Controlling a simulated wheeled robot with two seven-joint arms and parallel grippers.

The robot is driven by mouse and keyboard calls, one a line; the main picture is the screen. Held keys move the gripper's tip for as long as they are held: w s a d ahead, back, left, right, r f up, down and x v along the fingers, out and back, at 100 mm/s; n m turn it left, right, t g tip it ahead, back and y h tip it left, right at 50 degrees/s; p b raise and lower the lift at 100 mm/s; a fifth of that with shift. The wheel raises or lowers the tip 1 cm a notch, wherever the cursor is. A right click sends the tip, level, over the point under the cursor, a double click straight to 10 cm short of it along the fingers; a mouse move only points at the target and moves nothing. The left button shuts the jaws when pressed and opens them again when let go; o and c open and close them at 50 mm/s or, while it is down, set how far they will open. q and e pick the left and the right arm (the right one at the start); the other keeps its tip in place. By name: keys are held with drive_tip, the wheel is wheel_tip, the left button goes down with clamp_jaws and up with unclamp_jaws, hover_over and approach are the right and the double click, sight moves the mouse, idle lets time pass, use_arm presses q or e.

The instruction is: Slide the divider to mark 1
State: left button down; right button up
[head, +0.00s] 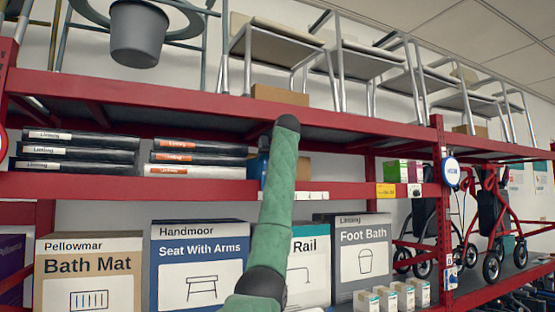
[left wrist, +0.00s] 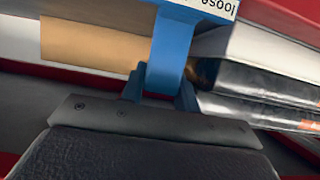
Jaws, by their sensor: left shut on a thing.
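The blue divider (left wrist: 171,45) fills the middle of the left wrist view, with a white label with upside-down lettering at its top. My left gripper (left wrist: 160,90) is shut on it, one dark finger on each side. In the head view a sliver of the divider (head: 263,160) shows beside my green arm, on the middle shelf right of the stacked Linteg boxes (head: 200,157). My arm hides the rest and the gripper there. White tags (head: 312,195) sit on the shelf edge just right of my arm; their marks are too small to read. My right gripper is not in view.
The dark stacked boxes (left wrist: 255,75) lie close on one side of the divider, and a brown carton (left wrist: 90,42) on the other. Red shelf beams (head: 150,187) run above and below. Larger boxes (head: 88,270) stand below; chairs (head: 280,45) stand above.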

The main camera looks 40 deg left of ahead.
use_arm(q)
drive_tip(key=shift+s+a, duration=0.25)
drive_tip(key=shift+s, duration=0.4)
drive_tip(key=shift+f, duration=0.1)
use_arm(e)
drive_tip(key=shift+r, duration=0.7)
use_arm(q)
drive_tip(key=c, duration=1.2)
unclamp_jaws()
drive_tip(key=shift+s, duration=0.1)
drive_tip(key=shift+o, duration=0.8)
drive_tip(key=shift+s+a, duration=0.1)
drive_tip(key=shift+s, duration=0.05)
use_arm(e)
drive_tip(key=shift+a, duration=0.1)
